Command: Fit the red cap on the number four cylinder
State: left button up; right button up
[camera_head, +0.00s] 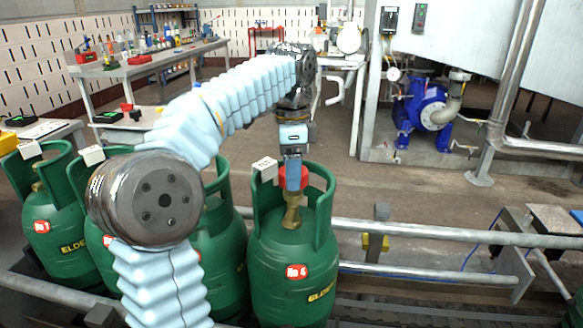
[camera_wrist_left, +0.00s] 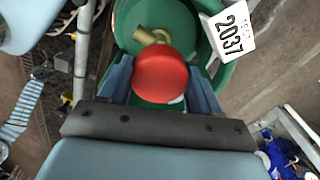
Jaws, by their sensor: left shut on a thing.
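The number four cylinder (camera_head: 285,255) is a green gas bottle with a red "No 4" label, standing upright at the right end of a row. Its brass valve (camera_head: 292,211) stands inside the green collar; the valve also shows in the left wrist view (camera_wrist_left: 148,36), just beyond the cap. My left gripper (camera_head: 293,180) is shut on the red cap (camera_wrist_left: 160,74), holding it between its blue fingers at the collar, close over the valve. The cap (camera_head: 303,182) shows partly behind the fingers in the head view. I cannot tell whether cap and valve touch. My right gripper is not in view.
Several more green cylinders (camera_head: 55,225) stand to the left, partly hidden by my left arm. A metal rail (camera_head: 430,230) runs to the right. A blue pump (camera_head: 425,112) stands behind.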

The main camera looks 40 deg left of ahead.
pick_arm(q)
jog(key=shift+r+p, duration=0.1)
jog(key=shift+p, duration=0.45)
dwell(0.6)
jog(key=shift+f+b, duration=1.6)
jog(key=shift+f, duration=0.85)
jog(key=o, duration=1.1)
notch_tip(320, 180, up, 14)
jog(key=p, duration=0.5)
jog(key=shift+f, duration=0.1)
